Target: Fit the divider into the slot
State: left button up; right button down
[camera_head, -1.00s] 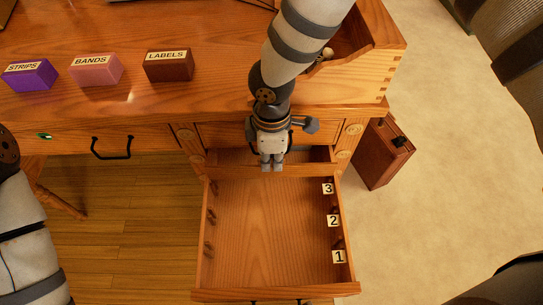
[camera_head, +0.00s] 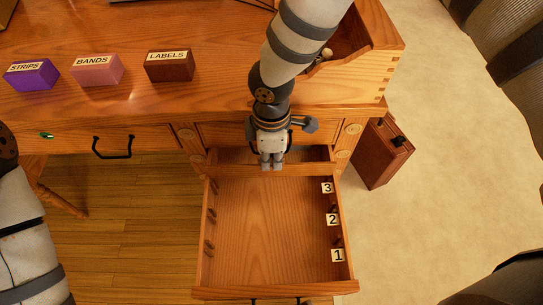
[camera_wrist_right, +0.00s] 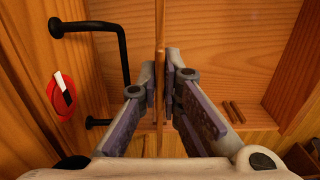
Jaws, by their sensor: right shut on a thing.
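The divider (camera_wrist_right: 160,45) shows in the wrist view as a thin wooden board seen edge-on, between the two fingers of my right gripper (camera_wrist_right: 161,95). In the head view this gripper (camera_head: 271,165) points down at the back of the open drawer (camera_head: 268,292), beyond label 3 (camera_head: 327,188). A wooden strip crosses the drawer at the fingertips; I cannot tell there where divider and drawer back part. Slot rails line both drawer walls beside labels 3, 2 (camera_head: 333,219) and 1 (camera_head: 338,255). My left arm shows at the left edge, its gripper out of view.
Boxes marked STRIPS (camera_head: 31,75), BANDS (camera_head: 96,70) and LABELS (camera_head: 169,66) stand on the desk. A wooden tray (camera_head: 350,75) is at the desk's right. A brown case (camera_head: 378,160) stands on the floor right of the drawer. The drawer floor is bare.

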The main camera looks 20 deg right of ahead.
aim_at(271, 176)
pick_arm(q)
jog(key=shift+r, duration=0.1)
dwell(0.3)
jog(key=shift+s, duration=0.1)
pick_arm(e)
jog(key=shift+f, duration=0.4)
